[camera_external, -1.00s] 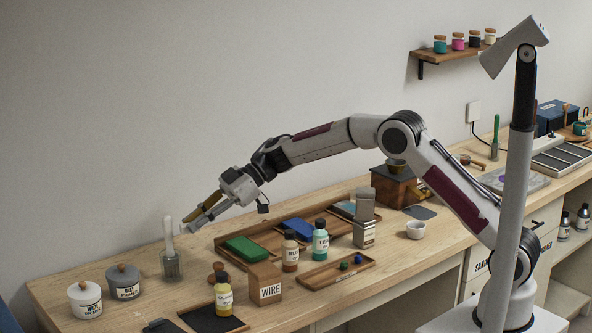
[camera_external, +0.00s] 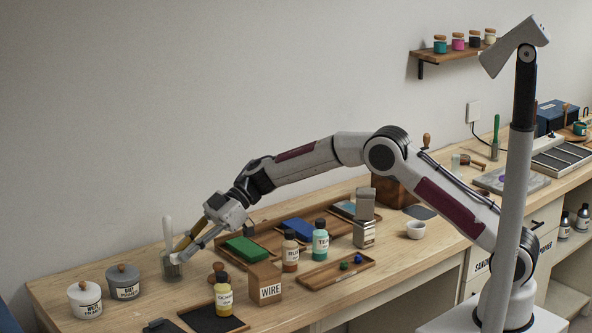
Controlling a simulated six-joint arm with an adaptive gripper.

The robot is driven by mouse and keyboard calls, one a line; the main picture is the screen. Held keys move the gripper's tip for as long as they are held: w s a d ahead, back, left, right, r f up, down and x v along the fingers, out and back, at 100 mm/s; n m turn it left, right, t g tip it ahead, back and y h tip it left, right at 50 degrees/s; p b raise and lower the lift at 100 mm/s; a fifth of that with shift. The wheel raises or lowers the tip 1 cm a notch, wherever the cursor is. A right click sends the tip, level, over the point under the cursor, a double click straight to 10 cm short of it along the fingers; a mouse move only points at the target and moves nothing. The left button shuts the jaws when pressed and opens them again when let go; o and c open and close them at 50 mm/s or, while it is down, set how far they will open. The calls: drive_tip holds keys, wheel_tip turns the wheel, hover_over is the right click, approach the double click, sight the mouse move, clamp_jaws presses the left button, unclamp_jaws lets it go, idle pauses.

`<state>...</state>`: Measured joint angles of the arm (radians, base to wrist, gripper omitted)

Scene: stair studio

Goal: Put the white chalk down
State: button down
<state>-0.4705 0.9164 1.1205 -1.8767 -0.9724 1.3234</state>
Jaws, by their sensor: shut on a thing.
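My gripper (camera_external: 177,256) is low at the left of the bench, pointing down and left. Its fingertips are at the glass jar (camera_external: 171,272), in front of its upper part as seen here. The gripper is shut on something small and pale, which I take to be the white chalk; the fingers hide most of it. I cannot tell whether the chalk is inside the jar's rim or in front of it. A white-handled tool (camera_external: 168,229) stands upright in or behind the jar.
Two lidded pots, white (camera_external: 85,300) and grey (camera_external: 123,281), stand left of the jar. Bare bench lies in front of the jar.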

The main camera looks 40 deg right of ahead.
hover_over(190, 292)
drive_tip(key=shift+w+f, duration=0.1)
drive_tip(key=shift+f, duration=2.55)
drive_tip(key=shift+f, duration=1.9)
drive_tip(key=shift+f, duration=0.15)
drive_tip(key=c, duration=2)
unclamp_jaws()
drive_tip(key=shift+r, duration=0.2)
drive_tip(key=v, duration=1.2)
drive_tip(key=shift+w+r, duration=0.1)
drive_tip(key=shift+r, duration=0.05)
